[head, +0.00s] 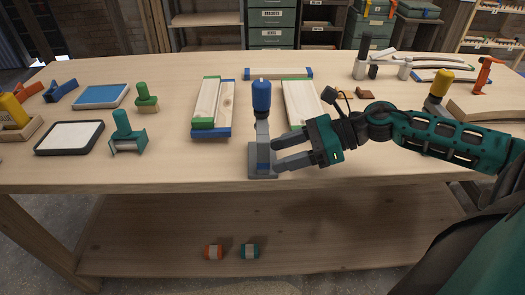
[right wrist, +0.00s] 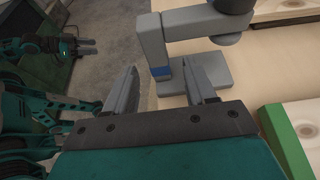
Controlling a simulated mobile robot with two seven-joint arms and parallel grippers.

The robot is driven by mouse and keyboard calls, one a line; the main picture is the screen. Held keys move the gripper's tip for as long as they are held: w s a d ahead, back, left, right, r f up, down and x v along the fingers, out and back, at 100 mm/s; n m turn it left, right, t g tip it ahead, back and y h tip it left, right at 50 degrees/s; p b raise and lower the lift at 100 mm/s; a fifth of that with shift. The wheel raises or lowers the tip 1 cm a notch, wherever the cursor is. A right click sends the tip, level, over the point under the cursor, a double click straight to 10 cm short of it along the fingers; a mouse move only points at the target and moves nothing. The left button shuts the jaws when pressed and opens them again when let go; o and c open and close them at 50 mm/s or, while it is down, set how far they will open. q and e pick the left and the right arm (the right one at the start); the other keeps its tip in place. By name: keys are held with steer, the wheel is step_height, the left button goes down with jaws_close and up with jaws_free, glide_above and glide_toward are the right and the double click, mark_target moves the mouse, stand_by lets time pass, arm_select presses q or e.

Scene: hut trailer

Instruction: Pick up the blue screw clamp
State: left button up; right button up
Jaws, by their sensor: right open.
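The blue screw clamp stands upright near the table's front edge, with a blue handle (head: 262,97) on top and a grey frame and base (head: 263,162). My right gripper (head: 274,155) is open, low at the clamp's right side, with its fingertips close to the grey frame. In the right wrist view the grey upright (right wrist: 153,45) with its blue band shows between the fingertips (right wrist: 160,66), slightly beyond them. I cannot tell whether they touch it. My left gripper (right wrist: 84,46) shows small at the upper left of that view; its opening is unclear.
Boards with green and blue ends (head: 211,108) lie behind the clamp, and another board (head: 302,103) lies behind my right gripper. A green-handled tool (head: 124,130) and a framed white pad (head: 70,137) are at left. The table front left of the clamp is clear.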

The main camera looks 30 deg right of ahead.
mark_target(263, 159)
steer(key=shift+x, duration=2.45)
steer(key=shift+s, duration=0.1)
jaws_close()
steer(key=shift+r, duration=0.15)
